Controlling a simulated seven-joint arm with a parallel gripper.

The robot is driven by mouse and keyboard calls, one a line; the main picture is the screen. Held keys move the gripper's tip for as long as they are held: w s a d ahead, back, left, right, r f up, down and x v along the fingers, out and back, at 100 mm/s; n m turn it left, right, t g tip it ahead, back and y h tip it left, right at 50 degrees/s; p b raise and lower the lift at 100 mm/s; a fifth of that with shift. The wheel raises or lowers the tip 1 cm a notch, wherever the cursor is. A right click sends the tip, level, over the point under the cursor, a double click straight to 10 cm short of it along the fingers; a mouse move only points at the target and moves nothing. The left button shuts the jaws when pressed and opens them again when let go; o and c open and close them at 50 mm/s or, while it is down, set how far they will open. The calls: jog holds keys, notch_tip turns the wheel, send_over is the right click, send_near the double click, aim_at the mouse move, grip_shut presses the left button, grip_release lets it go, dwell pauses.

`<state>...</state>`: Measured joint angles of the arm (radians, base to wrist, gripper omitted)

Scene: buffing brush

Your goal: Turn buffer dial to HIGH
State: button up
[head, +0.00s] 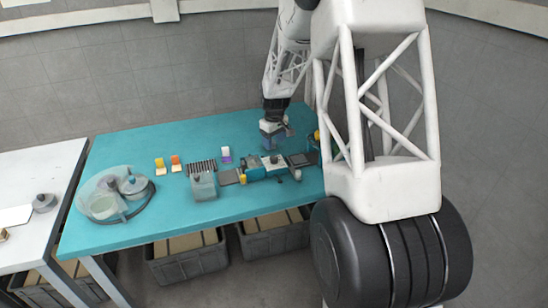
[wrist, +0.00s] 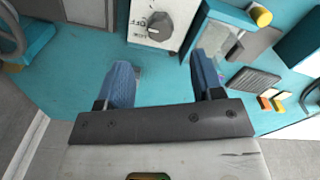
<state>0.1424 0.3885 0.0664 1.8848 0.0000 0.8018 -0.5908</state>
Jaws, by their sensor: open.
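The buffer dial (wrist: 160,26) is a dark grey round knob on a white panel (wrist: 143,12) at the top centre of the wrist view. Lettering beside it seems to read OFF; I cannot tell clearly which mark the knob points at. My gripper (wrist: 165,70) has two blue fingers spread wide, with nothing between them. The dial lies beyond the fingertips, between their lines and apart from them. In the head view, my gripper (head: 272,138) hangs above the teal table, just behind the buffer machine (head: 265,168). The dial is too small to make out there.
A clear-lidded round container (head: 112,192) stands at the table's left. A grey box (head: 204,187), a dark ribbed rack (head: 201,167) and small coloured blocks (head: 175,163) sit left of the machine. Grey bins (head: 187,262) are under the table. The table's back middle is clear.

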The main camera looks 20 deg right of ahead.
aim_at(274, 157)
jog(key=shift+f, duration=0.1)
jog(key=shift+f, duration=3.8)
jog(key=shift+c, duration=0.2)
jog(key=c, duration=0.9)
